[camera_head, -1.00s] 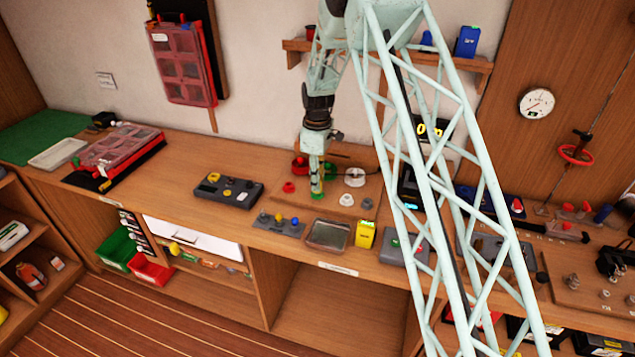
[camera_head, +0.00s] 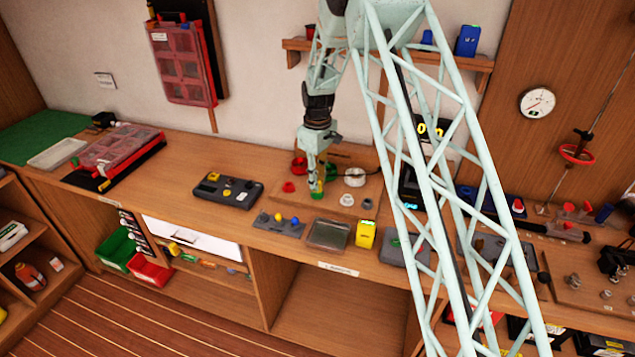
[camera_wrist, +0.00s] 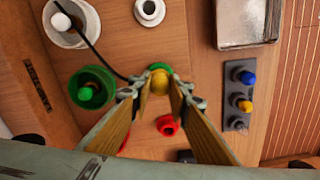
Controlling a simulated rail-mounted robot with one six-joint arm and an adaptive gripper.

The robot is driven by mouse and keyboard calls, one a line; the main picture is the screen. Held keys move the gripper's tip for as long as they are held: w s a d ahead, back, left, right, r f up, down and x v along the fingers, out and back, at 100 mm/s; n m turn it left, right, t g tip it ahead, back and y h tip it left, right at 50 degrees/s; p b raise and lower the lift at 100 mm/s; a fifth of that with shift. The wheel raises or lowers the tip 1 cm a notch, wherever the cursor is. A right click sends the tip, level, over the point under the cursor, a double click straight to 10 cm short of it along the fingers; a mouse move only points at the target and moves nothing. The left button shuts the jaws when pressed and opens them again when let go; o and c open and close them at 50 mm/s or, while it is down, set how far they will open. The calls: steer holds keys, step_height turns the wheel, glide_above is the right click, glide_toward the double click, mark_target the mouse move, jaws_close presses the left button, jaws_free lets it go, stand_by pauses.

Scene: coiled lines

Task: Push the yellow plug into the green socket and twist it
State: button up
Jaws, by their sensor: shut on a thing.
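My gripper (camera_wrist: 160,88) points down over the workbench, and its two fingers are closed on the yellow plug (camera_wrist: 158,82). In the head view my gripper (camera_head: 317,186) is above a wooden board at the back of the bench. The green socket (camera_wrist: 154,68) shows as a green rim directly under the plug; it also shows below the fingertips in the head view (camera_head: 316,195). The plug sits at or in the socket, upright as far as visible. The fingers and plug hide most of the socket, so I cannot tell how deep it sits.
A red socket (camera_wrist: 167,125), a white socket (camera_wrist: 149,11), a green cup (camera_wrist: 92,87) and a white cup (camera_wrist: 71,23) with a black cord stand close around my gripper. A panel with coloured knobs (camera_wrist: 239,96) and a shallow tray (camera_wrist: 247,20) lie nearby.

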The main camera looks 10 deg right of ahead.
steer(key=shift+m, duration=0.3)
steer(key=shift+m+b, duration=0.35)
steer(key=shift+m, duration=0.95)
steer(key=o, duration=0.9)
steer(key=shift+r, duration=0.1)
steer(key=shift+r, duration=5.9)
